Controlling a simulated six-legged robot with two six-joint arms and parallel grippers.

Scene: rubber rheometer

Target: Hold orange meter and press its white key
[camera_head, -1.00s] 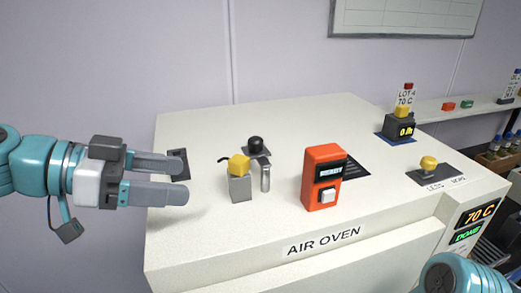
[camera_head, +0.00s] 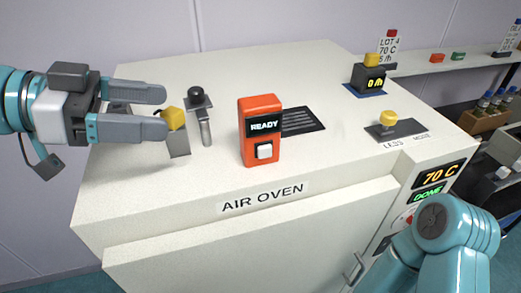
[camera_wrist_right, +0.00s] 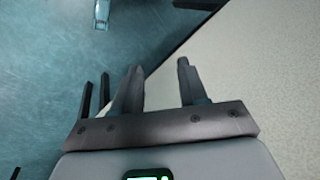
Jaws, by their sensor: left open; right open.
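The orange meter (camera_head: 260,104) stands upright on top of the air oven in the head view. Its dark display reads READY, and its white key (camera_head: 264,151) is low on the front face. My left gripper (camera_head: 165,112) is open and empty, to the left of the meter and apart from it. Its fingers point right and partly cover the yellow-topped grey block. My right gripper (camera_wrist_right: 158,85) is open and empty in the right wrist view, over the edge between a pale surface and the teal floor. It does not show in the head view.
The air oven (camera_head: 150,215) has a pale flat top. A yellow-topped grey block (camera_head: 179,146), a black knob (camera_head: 196,93) and a metal cylinder (camera_head: 206,132) stand left of the meter. A dark timer (camera_head: 368,79) and a yellow knob (camera_head: 388,118) are to the right.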

